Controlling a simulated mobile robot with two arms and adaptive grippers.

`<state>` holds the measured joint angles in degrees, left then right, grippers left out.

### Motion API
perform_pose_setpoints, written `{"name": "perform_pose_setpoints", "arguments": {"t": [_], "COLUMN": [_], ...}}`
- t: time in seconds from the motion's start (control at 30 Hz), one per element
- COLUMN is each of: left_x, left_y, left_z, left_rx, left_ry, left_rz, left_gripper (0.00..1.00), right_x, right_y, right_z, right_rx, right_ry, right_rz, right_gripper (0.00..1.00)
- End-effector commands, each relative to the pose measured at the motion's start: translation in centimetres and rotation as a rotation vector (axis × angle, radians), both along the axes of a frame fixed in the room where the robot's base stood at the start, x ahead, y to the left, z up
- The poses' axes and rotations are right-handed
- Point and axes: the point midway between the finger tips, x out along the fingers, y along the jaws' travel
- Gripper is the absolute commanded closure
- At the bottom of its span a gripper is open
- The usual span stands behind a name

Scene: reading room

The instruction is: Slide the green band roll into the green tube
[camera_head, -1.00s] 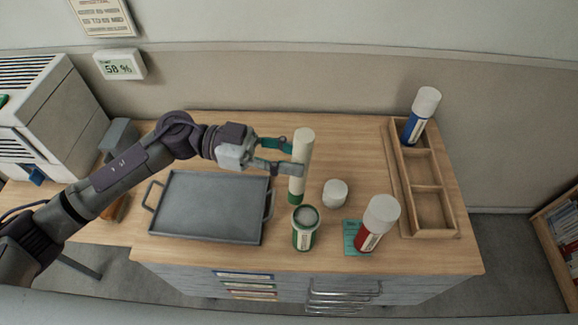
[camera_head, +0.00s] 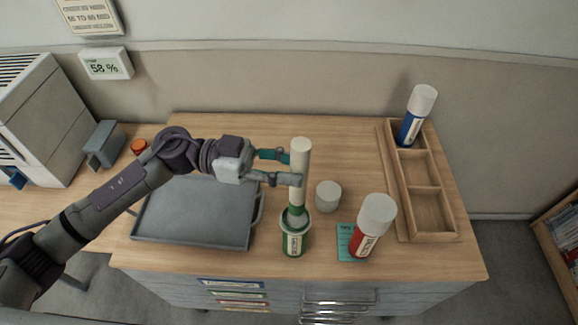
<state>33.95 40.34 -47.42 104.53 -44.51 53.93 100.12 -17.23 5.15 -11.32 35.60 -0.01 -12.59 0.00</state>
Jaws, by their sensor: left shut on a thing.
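The green band roll (camera_head: 299,170) is a tall cream cylinder with a green band near its lower end. My left gripper (camera_head: 297,168) is shut on its middle and holds it about upright. The green tube (camera_head: 294,243) stands open on the wooden cabinet top, with a green rim and a pale label. The roll's lower end is at the tube's mouth, overlapping the back of the rim in the head view. I cannot tell whether its tip is inside the mouth or just above it. My right gripper is not in view.
A white cap (camera_head: 328,196) lies right of the roll. A blue tube (camera_head: 415,116) stands in the wooden divided rack (camera_head: 403,220). A grey tray (camera_head: 195,215) lies under my left arm.

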Motion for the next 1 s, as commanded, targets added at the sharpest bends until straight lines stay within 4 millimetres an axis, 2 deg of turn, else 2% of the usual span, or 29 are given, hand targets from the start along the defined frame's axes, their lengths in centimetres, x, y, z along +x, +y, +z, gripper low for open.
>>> {"name": "perform_pose_setpoints", "arguments": {"t": [0.03,0.17,0.6,1.0], "left_x": [0.0,0.0,0.0,0.0], "left_y": [0.0,0.0,0.0,0.0], "left_z": [-0.7,-1.6,-4.9,-8.2], "left_rx": [-0.001,-0.001,-0.001,-0.001], "left_ry": [-0.001,-0.001,0.002,0.002], "left_rz": [0.0,0.0,-0.001,-0.001], "left_gripper": [1.0,1.0,1.0,1.0], "right_x": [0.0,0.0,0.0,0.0], "right_y": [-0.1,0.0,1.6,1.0], "right_z": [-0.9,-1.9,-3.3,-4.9], "right_rx": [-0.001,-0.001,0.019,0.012], "right_ry": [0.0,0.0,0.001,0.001], "right_rz": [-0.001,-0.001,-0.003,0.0], "right_gripper": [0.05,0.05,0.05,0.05]}}
